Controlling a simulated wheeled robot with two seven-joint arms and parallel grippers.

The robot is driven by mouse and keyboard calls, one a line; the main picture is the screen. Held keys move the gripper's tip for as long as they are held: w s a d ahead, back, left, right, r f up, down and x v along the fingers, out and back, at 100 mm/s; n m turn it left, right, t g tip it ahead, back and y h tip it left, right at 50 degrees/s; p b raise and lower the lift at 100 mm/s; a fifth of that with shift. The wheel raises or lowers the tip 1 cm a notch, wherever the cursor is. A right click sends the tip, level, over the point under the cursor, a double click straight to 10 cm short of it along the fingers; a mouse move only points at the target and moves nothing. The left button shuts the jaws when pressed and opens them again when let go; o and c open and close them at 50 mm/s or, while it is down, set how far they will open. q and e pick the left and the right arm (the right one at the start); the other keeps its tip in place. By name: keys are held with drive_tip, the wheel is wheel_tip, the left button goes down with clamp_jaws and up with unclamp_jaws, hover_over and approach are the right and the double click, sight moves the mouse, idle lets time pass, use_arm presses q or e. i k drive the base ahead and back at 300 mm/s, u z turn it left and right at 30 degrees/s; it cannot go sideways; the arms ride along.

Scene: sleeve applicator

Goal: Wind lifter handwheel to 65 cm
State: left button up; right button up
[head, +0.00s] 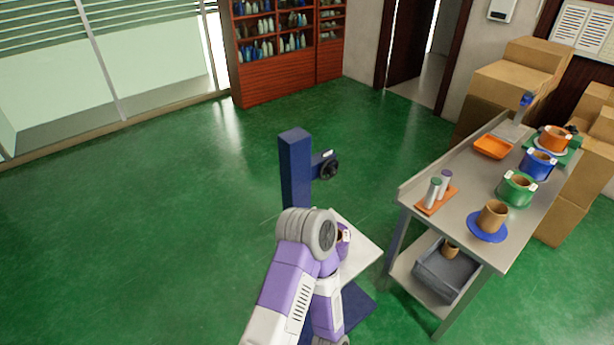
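The lifter is a dark blue column (294,165) standing upright on the green floor. A black round handwheel (329,168) sits on a blue bracket on the column's right side, near the top. A white platform (362,252) is in front of the column, with a dark blue base (357,303) below it. A small reddish thing with a white tag (345,234) shows at the platform, mostly hidden by my purple and grey arm. My arm covers the column's lower part. Neither gripper can be made out. I see no height reading on the lifter.
A grey workbench (437,180) at right holds pots, an orange tray (492,147) and two cylinders on an orange mat. A grey bin (446,274) is on its lower shelf. Cardboard boxes (505,88) stand behind. The floor left of the lifter is clear.

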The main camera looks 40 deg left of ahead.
sight(332, 171)
drive_tip(key=u, duration=1.15)
drive_tip(key=i, duration=0.3)
